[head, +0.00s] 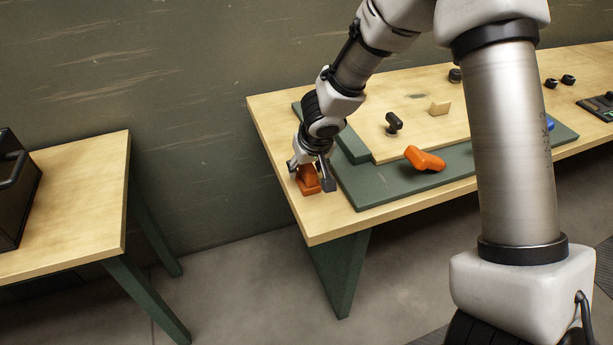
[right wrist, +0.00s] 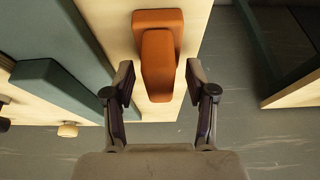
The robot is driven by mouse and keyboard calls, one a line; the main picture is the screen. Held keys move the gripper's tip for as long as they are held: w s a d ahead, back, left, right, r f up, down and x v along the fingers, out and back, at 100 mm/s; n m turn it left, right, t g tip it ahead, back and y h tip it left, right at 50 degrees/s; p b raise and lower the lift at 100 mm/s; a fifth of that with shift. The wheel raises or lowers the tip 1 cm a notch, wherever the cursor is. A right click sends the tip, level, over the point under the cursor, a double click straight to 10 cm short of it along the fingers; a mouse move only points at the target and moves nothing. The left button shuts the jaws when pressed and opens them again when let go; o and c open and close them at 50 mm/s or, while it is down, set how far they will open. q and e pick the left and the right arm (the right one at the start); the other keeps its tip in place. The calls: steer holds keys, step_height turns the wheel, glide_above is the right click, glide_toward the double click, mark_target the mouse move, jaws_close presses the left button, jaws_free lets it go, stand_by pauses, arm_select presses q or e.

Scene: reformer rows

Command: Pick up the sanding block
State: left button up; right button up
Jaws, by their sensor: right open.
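The sanding block (head: 307,184), as I take it, is a rust-orange block with a raised grip on top. It sits near the left end of the long wooden table. In the right wrist view the sanding block (right wrist: 158,20) points its narrower grip down between my fingers. My right gripper (head: 311,176) is over it, partly hiding it. In the right wrist view my right gripper (right wrist: 159,78) is open, one finger on each side of the grip, with visible gaps. My left gripper is not in view.
A green mat (head: 385,190) with a raised green strip (head: 352,146) lies right of the block. On the table are a bright orange angled object (head: 424,158), a black knobbed piece (head: 393,122) and a small wooden piece (head: 439,109). A second table (head: 90,180) with a black case (head: 12,200) stands left, across a gap.

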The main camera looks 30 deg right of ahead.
steer(key=shift+s+r, duration=0.15)
steer(key=shift+s, duration=0.05)
jaws_close()
steer(key=shift+r, duration=0.15)
